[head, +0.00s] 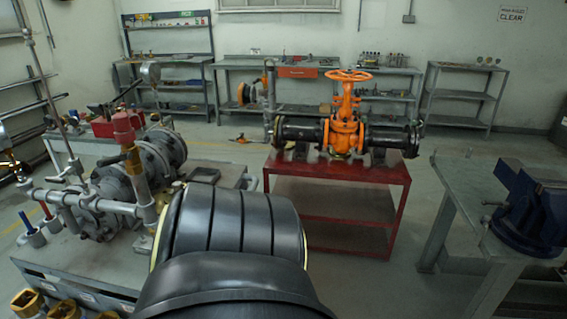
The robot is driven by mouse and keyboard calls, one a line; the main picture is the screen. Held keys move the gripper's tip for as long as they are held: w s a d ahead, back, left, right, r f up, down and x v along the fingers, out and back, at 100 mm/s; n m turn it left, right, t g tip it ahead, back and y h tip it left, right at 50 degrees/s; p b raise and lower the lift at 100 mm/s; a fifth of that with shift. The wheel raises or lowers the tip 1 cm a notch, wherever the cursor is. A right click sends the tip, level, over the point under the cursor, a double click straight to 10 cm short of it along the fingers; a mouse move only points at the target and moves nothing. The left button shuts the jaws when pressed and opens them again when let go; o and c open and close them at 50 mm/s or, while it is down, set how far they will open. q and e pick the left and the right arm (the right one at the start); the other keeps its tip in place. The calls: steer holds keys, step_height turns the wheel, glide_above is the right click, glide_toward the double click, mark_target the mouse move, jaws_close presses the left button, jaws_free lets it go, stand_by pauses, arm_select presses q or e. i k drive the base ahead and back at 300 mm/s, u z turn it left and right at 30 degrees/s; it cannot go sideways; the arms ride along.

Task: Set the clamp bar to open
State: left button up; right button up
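I cannot single out the clamp bar for certain. A blue bench vise (530,207) sits on the grey workbench at the right, partly cut off by the picture edge. A short dark bar (493,203) sticks out from its left side, small in the picture. The orange gate valve (344,125) with its handwheel stands in a black pipe on a red table (340,174) in the middle. Neither of my grippers shows. A large black rounded part, apparently my own arm, fills the bottom centre and hides the floor and bench there.
A grey workbench (478,213) holds the vise. A pump assembly (130,170) with pipes and gauges crowds the left. Shelves (460,95) line the back wall. Open floor (420,180) lies between the red table and the right workbench.

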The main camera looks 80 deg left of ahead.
mark_target(169, 185)
steer(key=u, duration=1.85)
steer(key=i, duration=2.8)
steer(key=u, duration=4.05)
steer(key=i, duration=0.55)
steer(key=z, duration=0.1)
